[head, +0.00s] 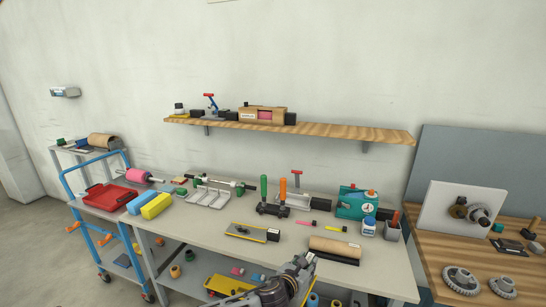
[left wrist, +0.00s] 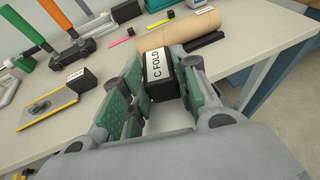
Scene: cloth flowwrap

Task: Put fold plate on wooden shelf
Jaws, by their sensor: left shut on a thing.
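My left gripper (head: 298,272) is at the table's front edge in the head view. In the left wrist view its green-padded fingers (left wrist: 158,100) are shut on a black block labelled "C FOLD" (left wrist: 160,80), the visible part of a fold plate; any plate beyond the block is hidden. Another flat grey plate with yellow edges (head: 245,232) and a labelled black block lies on the table, left of the gripper; it also shows in the left wrist view (left wrist: 48,108). The wooden shelf (head: 350,133) is on the wall above the table. My right gripper is not in view.
Several items, including a brown box (head: 262,115), stand on the shelf's left and middle; its right part is bare. A brown roll (head: 335,246) lies beside the gripper. A teal machine (head: 356,203) and a red-topped clamp (head: 296,188) stand at the table's back.

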